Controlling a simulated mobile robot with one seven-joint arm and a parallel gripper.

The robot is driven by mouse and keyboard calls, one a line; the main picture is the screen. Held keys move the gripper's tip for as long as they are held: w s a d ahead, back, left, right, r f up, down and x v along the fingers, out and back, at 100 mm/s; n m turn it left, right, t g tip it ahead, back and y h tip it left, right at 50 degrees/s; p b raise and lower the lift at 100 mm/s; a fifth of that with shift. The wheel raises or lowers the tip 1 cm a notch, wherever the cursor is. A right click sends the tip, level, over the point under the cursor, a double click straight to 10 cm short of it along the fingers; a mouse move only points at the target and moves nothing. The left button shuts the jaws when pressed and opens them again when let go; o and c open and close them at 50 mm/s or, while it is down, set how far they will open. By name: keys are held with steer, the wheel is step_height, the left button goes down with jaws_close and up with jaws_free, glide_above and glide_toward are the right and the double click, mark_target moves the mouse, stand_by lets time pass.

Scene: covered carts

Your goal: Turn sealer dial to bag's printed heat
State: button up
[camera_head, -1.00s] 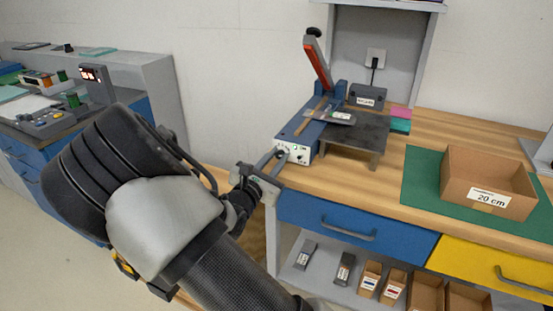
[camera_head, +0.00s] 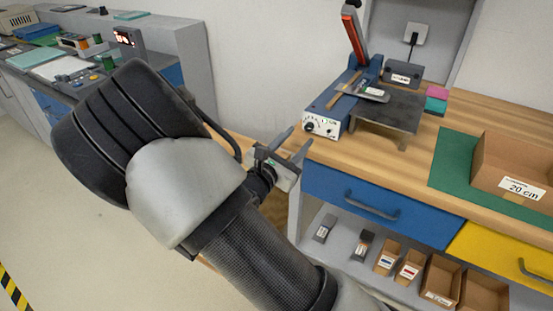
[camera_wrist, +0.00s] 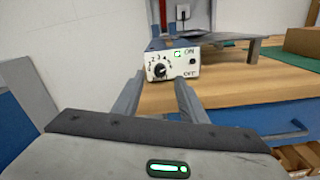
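The blue bag sealer (camera_head: 330,103) stands on the wooden bench with its red-orange lever raised. Its white front panel (camera_head: 325,127) carries the black dial (camera_wrist: 159,70), ringed by numbers, and an ON/OFF switch (camera_wrist: 193,61). The dial's pointer seems to lean up and right, but the exact number is unclear. A small grey item with a white label (camera_head: 374,92), possibly the bag, lies across the sealer; its print is too small to read. My gripper (camera_head: 293,143) is open and empty, in front of and apart from the panel. In the wrist view the fingers (camera_wrist: 158,82) flank the dial's line of sight.
A grey plate stand (camera_head: 392,111) adjoins the sealer's right. A cardboard box marked 20 cm (camera_head: 522,188) sits on a green mat (camera_head: 455,165). A blue drawer (camera_head: 375,200) lies below the bench edge. Another workstation with a red display (camera_head: 124,37) stands at left.

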steer(key=p+v, duration=0.1)
steer(key=v, duration=1.1)
steer(key=shift+p, duration=0.3)
steer(key=shift+s, duration=0.1)
